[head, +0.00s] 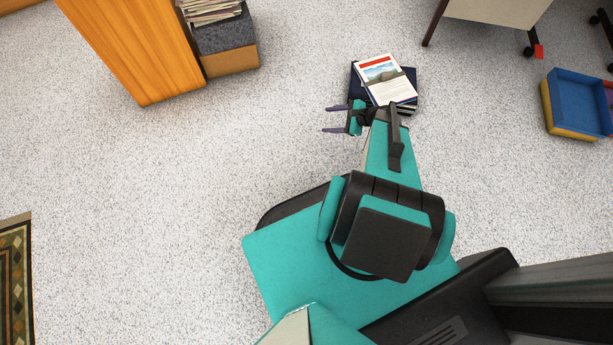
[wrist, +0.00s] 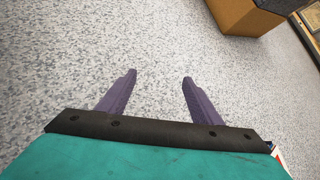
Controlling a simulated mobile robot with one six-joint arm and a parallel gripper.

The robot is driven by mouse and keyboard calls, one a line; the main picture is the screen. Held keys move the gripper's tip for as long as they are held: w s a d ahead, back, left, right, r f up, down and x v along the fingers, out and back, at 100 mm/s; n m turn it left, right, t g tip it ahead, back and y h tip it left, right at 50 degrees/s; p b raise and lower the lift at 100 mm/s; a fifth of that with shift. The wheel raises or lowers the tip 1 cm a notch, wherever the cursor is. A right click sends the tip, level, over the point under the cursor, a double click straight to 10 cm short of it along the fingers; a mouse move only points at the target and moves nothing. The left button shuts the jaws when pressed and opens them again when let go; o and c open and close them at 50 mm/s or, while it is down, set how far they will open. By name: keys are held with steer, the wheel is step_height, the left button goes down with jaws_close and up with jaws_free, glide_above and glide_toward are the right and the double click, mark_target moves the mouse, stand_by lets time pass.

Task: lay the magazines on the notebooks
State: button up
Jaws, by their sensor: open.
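In the head view, dark navy notebooks (head: 356,84) lie stacked on the floor. A magazine (head: 384,73) with a red band and a landscape picture lies on them, turned at an angle. More pale edges show under its near right corner. A stack of magazines (head: 211,10), cut off by the top edge, lies on a grey-topped box. My gripper (head: 328,118) is just left of and nearer than the notebooks, fingers pointing left. It is open and empty; in the wrist view the fingers (wrist: 160,76) have only bare floor between them. My forearm hides part of the notebook pile's near side.
The grey-topped box (head: 235,59) stands beside an orange wooden cabinet (head: 133,47); its brown side also shows in the wrist view (wrist: 240,17). Floor between gripper and box is clear.

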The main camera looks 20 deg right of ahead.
steer(key=s+a+f+n+g, duration=0.1)
steer(key=s+a+n+g, duration=0.35)
steer(key=a, duration=0.45)
steer(key=s+a+f+n+g, duration=0.1)
steer(key=s+a+n+g, duration=0.2)
steer(key=s+a+n, duration=0.45)
steer(key=s+a+r+n+g+h, duration=0.1)
steer(key=s+a+n+g+h, duration=0.1)
steer(key=s+n, duration=0.3)
steer(key=s+a+r+n+g+h, duration=0.1)
steer(key=s+a+n+g+h, duration=0.2)
steer(key=s+n, duration=0.3)
steer(key=shift+s+a+r+h, duration=0.2)
steer(key=shift+s+r+h, duration=0.25)
steer(key=shift+h, duration=0.45)
steer(key=shift+r, duration=0.1)
